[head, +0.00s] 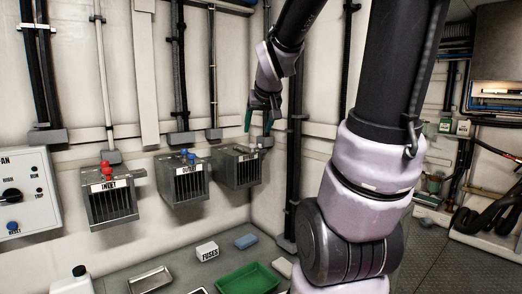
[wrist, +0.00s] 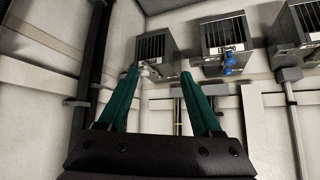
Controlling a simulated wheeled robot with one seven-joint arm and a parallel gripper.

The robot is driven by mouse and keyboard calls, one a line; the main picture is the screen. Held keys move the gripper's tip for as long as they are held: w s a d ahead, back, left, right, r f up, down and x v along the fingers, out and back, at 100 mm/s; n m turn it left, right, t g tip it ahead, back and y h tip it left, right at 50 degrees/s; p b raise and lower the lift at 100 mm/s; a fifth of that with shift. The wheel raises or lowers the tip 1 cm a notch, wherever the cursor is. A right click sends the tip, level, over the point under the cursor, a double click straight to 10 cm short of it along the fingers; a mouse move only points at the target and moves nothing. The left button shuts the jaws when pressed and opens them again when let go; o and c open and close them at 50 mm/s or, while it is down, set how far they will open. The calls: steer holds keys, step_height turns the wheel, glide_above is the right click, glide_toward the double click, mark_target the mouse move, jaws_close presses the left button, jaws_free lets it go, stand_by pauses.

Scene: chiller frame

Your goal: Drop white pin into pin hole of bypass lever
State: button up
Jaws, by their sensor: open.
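My gripper (head: 258,121) is open in the head view, above the third grey slatted box (head: 235,170), whose label is too small to read. In the wrist view its two green fingers (wrist: 159,75) are apart, with nothing clearly held between them. The same box (wrist: 150,44) is just beyond the fingertips. A small white piece (wrist: 145,72), possibly the white pin, shows at the box's edge beside the left fingertip; I cannot tell whether it touches the finger or sits in a hole. The bypass lever and its pin hole are not clearly visible.
The INLET box (head: 110,196) has red knobs and the OUTLET box (head: 184,180) blue ones. Pipes run up the wall behind. Below are a green tray (head: 247,280), a metal tray (head: 150,280), a FUSES box (head: 208,251) and a blue block (head: 246,241).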

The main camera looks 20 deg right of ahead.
steer(key=w+d+f+n+t, duration=0.1)
steer(key=w+d+f, duration=0.2)
steer(key=w, duration=0.3)
steer(key=w+d+f+n, duration=0.1)
steer(key=w+d+f, duration=0.15)
steer(key=w, duration=0.25)
steer(key=n+t+y, duration=0.2)
steer(key=t+y, duration=0.1)
steer(key=t, duration=0.5)
glide_toward(262, 146)
steer(key=shift+t, duration=0.3)
steer(key=w, duration=0.4)
steer(key=shift+w+a, duration=0.3)
steer(key=w, duration=0.5)
steer(key=shift+a+f, duration=0.15)
steer(key=shift+f, duration=0.1)
jaws_close()
